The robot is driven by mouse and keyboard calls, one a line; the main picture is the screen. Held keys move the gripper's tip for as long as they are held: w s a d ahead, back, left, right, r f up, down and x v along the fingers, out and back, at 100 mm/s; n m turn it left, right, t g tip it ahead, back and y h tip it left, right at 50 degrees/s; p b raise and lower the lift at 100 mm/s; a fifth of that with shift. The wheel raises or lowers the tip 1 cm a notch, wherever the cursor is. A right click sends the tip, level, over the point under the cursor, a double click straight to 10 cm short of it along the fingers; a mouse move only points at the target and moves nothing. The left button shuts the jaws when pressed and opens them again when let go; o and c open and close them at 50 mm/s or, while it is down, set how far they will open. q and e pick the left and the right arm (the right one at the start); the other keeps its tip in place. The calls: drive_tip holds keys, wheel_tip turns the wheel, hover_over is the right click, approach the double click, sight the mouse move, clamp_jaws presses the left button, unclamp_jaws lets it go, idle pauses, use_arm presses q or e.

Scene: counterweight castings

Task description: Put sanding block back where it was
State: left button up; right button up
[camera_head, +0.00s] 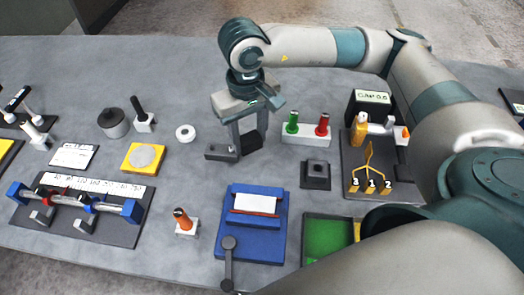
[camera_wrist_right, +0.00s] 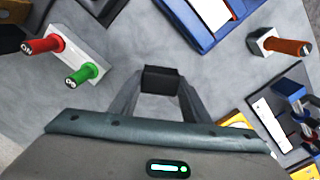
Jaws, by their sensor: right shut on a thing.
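A dark block, apparently the sanding block (camera_wrist_right: 161,80), is between the fingertips of my right gripper (camera_wrist_right: 160,88) in the right wrist view. In the head view my right gripper (camera_head: 240,140) points down over the middle of the table, shut on this dark block (camera_head: 251,143). I cannot tell whether the block touches the table. A flat dark grey piece (camera_head: 220,153) shows at the left of the fingers. My left gripper is not in view.
Right of the gripper stand green and red handles (camera_head: 306,130) and a dark square holder (camera_head: 315,174). Nearer are a blue fixture (camera_head: 265,250) and an orange-handled tool (camera_head: 183,221). A white ring (camera_head: 185,133) and yellow plate (camera_head: 130,164) lie left.

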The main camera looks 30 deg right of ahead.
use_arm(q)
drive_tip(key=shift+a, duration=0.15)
